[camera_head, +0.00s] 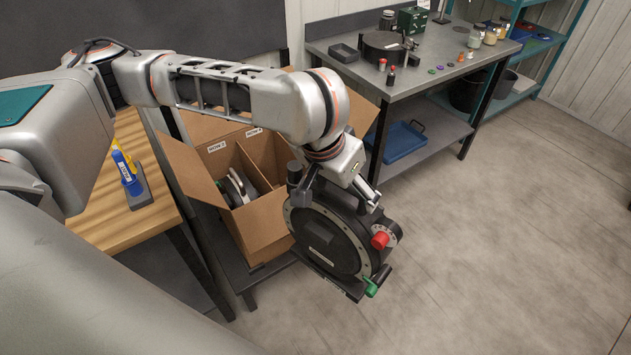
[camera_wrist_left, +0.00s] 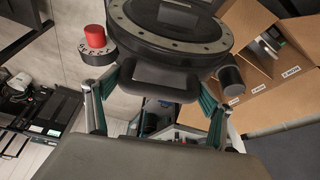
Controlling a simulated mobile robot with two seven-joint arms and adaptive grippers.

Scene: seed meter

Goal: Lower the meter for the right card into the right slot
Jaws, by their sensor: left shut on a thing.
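My left gripper (camera_head: 352,186) is shut on the seed meter (camera_head: 325,240), a large black disc with a pale riveted rim, a red knob and a green knob. In the left wrist view the fingers (camera_wrist_left: 157,86) are closed on the meter's black handle (camera_wrist_left: 160,82). The meter hangs tilted at the front right of the open cardboard box (camera_head: 262,222), apparently outside it. The box has a divider and two white cards, a left card (camera_head: 216,147) and a right card (camera_head: 254,132). A grey and black part (camera_head: 236,188) sits in the left slot. My arm partly hides the right slot.
The box stands on a low dark stand with its flaps spread. A wooden bench (camera_head: 128,225) with a blue bottle (camera_head: 126,172) is at left. A grey workbench (camera_head: 440,70) with jars and tools is behind. The floor at right is clear.

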